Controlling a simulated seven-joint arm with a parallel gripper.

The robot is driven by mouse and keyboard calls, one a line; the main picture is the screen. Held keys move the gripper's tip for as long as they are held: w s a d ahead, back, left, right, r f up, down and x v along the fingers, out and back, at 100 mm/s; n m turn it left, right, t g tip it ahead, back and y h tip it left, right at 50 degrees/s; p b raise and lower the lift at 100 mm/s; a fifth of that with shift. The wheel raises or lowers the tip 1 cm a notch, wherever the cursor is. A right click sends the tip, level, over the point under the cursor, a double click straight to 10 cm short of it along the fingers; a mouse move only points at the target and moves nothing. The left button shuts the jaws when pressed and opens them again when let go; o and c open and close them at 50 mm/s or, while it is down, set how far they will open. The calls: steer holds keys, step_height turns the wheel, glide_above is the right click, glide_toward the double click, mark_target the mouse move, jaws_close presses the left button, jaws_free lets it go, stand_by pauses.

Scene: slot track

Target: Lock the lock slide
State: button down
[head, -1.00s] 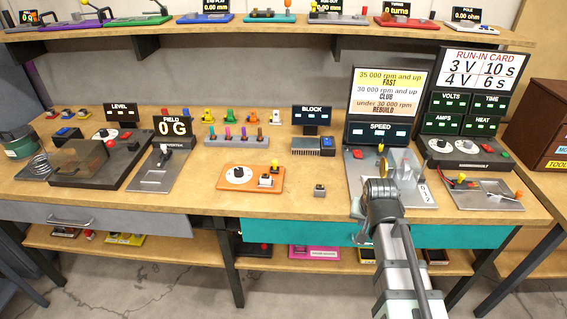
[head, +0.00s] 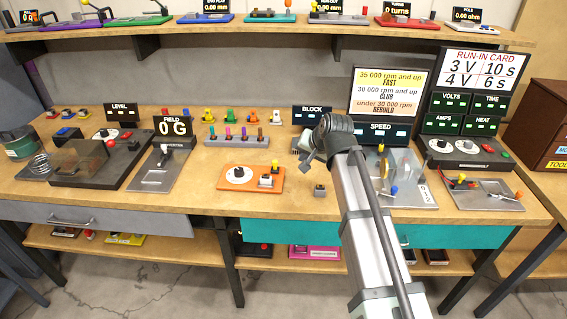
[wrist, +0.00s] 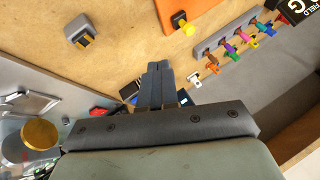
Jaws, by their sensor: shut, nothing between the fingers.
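My gripper (head: 308,161) is shut and empty, raised over the bench between the orange plate and the speed station. Its closed dark fingers also show in the wrist view (wrist: 159,80). I cannot tell for certain which part is the lock slide. The speed station's metal plate (head: 408,190) has a yellow knob, a blue knob (head: 394,190) and a 0-1-2 label. My arm hides part of this plate.
A small grey block (head: 319,190) stands on the bench in front of my gripper. A rack with several coloured pieces (head: 236,141) stands behind the orange plate. The field station (head: 165,165) is at left and the run-in station (head: 485,195) at right.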

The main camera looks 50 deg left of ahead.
mark_target(273, 164)
steer(key=x, duration=0.9)
steer(key=shift+w+a+f, duration=0.15)
steer(key=shift+a+f, duration=0.05)
steer(key=shift+f, duration=0.1)
steer(key=shift+s+a+f, duration=0.1)
steer(key=shift+s+a, duration=0.1)
steer(key=shift+a, duration=0.35)
steer(key=shift+s+a, duration=0.25)
steer(key=shift+a, duration=0.25)
steer(key=shift+s+a, duration=0.4)
steer(key=shift+a, duration=0.4)
steer(key=shift+s+a, duration=1.1)
steer(key=shift+a, duration=0.05)
steer(key=shift+d, duration=0.1)
